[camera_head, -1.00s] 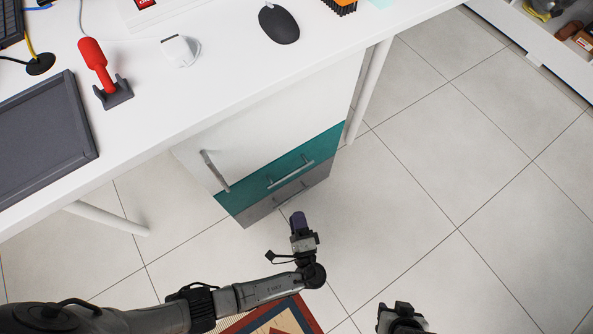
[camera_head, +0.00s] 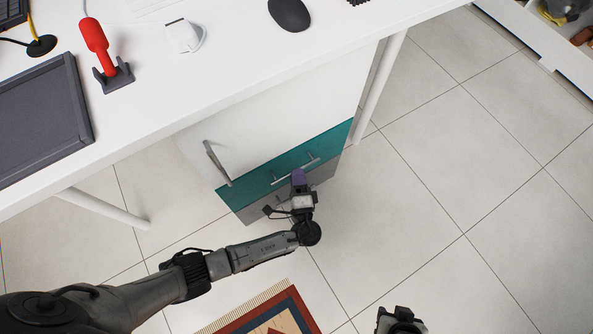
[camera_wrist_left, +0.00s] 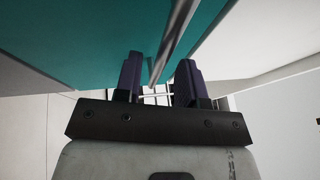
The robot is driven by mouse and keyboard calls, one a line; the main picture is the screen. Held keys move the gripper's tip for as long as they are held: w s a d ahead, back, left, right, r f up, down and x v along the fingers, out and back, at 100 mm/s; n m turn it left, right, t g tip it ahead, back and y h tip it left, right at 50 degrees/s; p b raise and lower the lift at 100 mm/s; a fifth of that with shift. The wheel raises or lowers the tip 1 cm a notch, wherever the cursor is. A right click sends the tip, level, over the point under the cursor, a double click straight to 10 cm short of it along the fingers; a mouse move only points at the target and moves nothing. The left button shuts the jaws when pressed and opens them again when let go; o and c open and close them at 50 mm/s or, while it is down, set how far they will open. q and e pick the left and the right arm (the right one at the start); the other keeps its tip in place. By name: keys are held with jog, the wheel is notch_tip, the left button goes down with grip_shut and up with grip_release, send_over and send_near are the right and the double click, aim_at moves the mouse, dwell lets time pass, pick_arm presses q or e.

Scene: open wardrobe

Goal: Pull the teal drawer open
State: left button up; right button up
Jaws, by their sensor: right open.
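The teal drawer (camera_head: 331,143) is the middle front of a white cabinet under the desk, and it looks closed. Its metal bar handle (camera_head: 312,162) runs across the front and also shows in the left wrist view (camera_wrist_left: 178,35). My left gripper (camera_head: 298,174) is at the handle, overlapping it in the head view. In the left wrist view its two dark purple fingers (camera_wrist_left: 160,75) are apart, and the bar appears in the gap between them. I cannot tell whether they touch it. My right gripper (camera_head: 400,317) is open at the bottom edge, far from the drawer.
A white door with a vertical handle (camera_head: 216,162) is above the teal drawer, and a grey drawer (camera_head: 255,211) is below. The white desk (camera_head: 235,75) overhangs the cabinet, with a leg (camera_head: 381,90) at its right. A patterned rug (camera_head: 272,310) lies below; the tiled floor to the right is clear.

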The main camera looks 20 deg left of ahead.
pick_arm(q)
jog(key=shift+x, duration=1.05)
grip_shut()
